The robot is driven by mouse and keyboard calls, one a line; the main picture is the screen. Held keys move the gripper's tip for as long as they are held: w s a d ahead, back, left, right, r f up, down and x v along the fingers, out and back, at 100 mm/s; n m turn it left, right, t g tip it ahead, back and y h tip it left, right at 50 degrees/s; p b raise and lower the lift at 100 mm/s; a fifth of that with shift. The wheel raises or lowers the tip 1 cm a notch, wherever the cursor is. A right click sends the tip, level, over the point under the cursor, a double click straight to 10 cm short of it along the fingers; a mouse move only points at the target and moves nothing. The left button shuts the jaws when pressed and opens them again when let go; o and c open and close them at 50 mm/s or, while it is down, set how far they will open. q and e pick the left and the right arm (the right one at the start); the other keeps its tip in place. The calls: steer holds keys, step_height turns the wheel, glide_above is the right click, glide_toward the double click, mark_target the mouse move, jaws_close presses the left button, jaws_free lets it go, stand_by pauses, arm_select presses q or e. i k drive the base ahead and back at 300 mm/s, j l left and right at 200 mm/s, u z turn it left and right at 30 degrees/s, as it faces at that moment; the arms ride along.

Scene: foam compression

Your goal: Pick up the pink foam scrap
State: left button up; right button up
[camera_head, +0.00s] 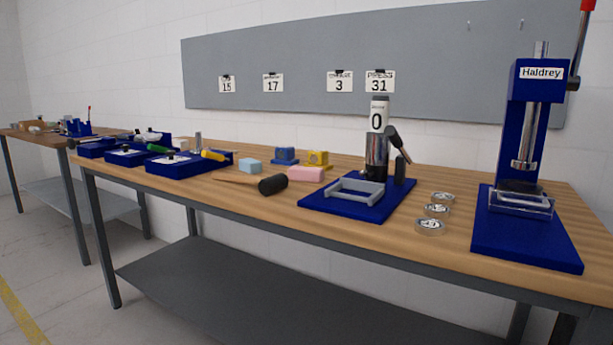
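The pink foam scrap (305,174) is a small flat block lying on the wooden bench top. It sits just right of and behind the head of a dark mallet (272,185), and left of a blue-based device (358,211). Its top and front faces show clearly. A pale blue foam block (250,165) lies to its left. Neither of my grippers is in this view.
A tall blue press labelled Haldrey (540,85) stands at the right end of the bench (440,255). Blue and yellow blocks (318,158) sit behind the scrap. Blue trays (185,165) fill the left end.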

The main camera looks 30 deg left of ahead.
mark_target(315, 175)
steer(key=i+j+z, duration=0.2)
steer(key=j, duration=0.35)
steer(key=i+j+z, duration=0.2)
steer(key=j, duration=0.4)
steer(key=j+z, duration=0.2)
steer(key=j, duration=0.35)
steer(key=i+j+z, duration=0.1)
steer(key=j+z, duration=0.15)
steer(key=j, duration=0.4)
